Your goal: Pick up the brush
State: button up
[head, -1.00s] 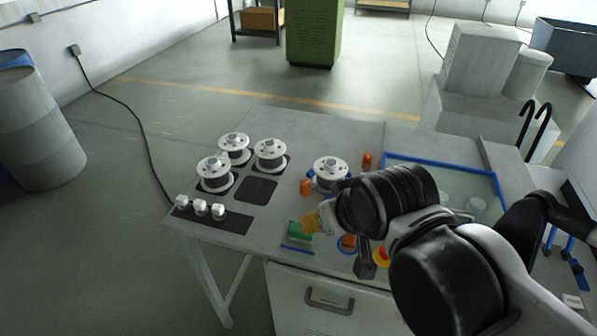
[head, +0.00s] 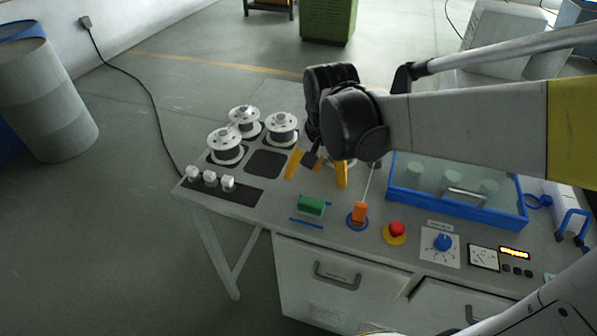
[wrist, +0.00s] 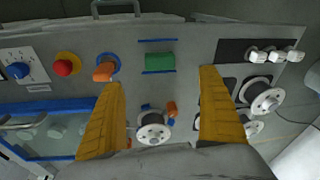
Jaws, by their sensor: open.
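A small green block (head: 311,205), which I take to be the brush, lies on the grey worktop near its front edge, between two thin blue strips. It also shows in the wrist view (wrist: 160,61); bristles cannot be made out. My gripper (head: 315,181) is open and empty, its two yellow fingers pointing down over the worktop behind the green block. In the wrist view my gripper (wrist: 160,77) has its fingers spread wide, with the block centred just beyond the fingertips. I see no contact with it.
A wire spool (wrist: 153,131) and orange pieces (wrist: 172,108) lie between my fingers in the wrist view. An orange lever (head: 358,212) and red button (head: 396,229) stand right of the block. A blue-framed tank (head: 458,207) is right.

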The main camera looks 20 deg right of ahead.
aim_at(311, 202)
jog(key=shift+m+g, duration=0.8)
jog(key=shift+m, duration=0.1)
jog(key=w+f+p, duration=0.1)
jog(key=w+f, duration=0.2)
jog(key=shift+w+f, duration=0.15)
jog(key=shift+f, duration=0.25)
notch_tip(311, 202, down, 6)
jog(key=shift+r+b, duration=0.25)
jog(key=shift+b, duration=0.75)
jog(key=f, duration=0.1)
jog(key=f+b, duration=0.1)
jog(key=f, duration=0.1)
jog(key=f+b, duration=0.1)
jog(key=f, duration=0.1)
jog(key=shift+s+d+f, duration=0.1)
jog(key=shift+s+d, duration=0.1)
jog(key=shift+s, duration=0.1)
jog(key=c, duration=1.4)
